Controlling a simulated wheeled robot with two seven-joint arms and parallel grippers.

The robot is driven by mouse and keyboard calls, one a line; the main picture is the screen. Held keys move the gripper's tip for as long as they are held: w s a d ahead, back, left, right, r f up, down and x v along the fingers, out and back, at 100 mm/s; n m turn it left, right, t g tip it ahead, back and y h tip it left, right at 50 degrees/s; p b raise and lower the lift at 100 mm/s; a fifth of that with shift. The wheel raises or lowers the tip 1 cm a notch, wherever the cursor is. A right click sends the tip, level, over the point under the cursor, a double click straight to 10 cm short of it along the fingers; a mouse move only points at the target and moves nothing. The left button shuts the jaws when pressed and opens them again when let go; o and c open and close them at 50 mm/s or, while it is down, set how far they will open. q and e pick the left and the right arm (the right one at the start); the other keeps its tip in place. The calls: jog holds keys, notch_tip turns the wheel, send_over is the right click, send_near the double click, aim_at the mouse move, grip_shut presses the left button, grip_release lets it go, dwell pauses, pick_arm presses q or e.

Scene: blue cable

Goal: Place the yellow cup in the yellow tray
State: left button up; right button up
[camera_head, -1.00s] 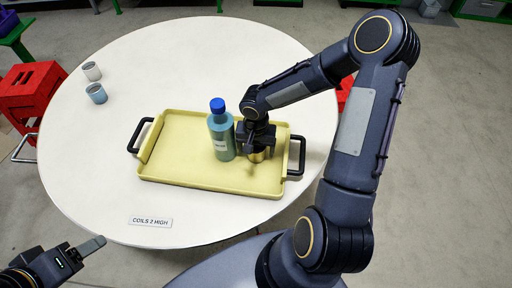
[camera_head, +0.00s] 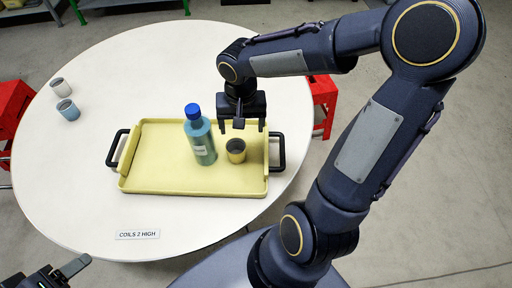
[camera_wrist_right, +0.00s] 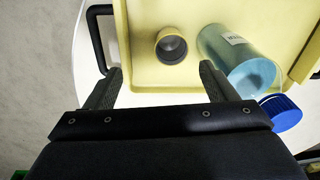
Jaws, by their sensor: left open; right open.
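The yellow cup (camera_head: 236,151) stands upright in the yellow tray (camera_head: 160,183), in its right half, just right of a blue-capped bottle. In the right wrist view the cup (camera_wrist_right: 171,46) shows from above, dark inside, apart from the fingers. My right gripper (camera_head: 241,126) is open and empty, above and behind the cup near the tray's far edge. Its two fingers also show in the right wrist view (camera_wrist_right: 158,88). My left gripper (camera_head: 62,277) is at the bottom left corner, off the table's edge, partly cut off, open and empty.
A teal bottle (camera_head: 201,139) with a blue cap stands in the tray beside the cup. White (camera_head: 60,86) and blue (camera_head: 68,109) cups stand at the table's left. A sign reading "COILS 2 HIGH" (camera_head: 137,234) lies in front of the tray. The tray's left side is clear.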

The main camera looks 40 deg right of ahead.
jog(key=s+a+r+n+t+y, duration=0.2)
jog(key=s+r, duration=0.1)
jog(key=s, duration=0.4)
jog(key=s+a+r+n+t+y, duration=0.1)
jog(key=s+r+n+t, duration=0.1)
jog(key=s, duration=0.5)
jog(key=shift+a+r+n+t+y, duration=0.3)
jog(key=shift+a+r+t+y, duration=0.15)
jog(key=shift+r, duration=0.35)
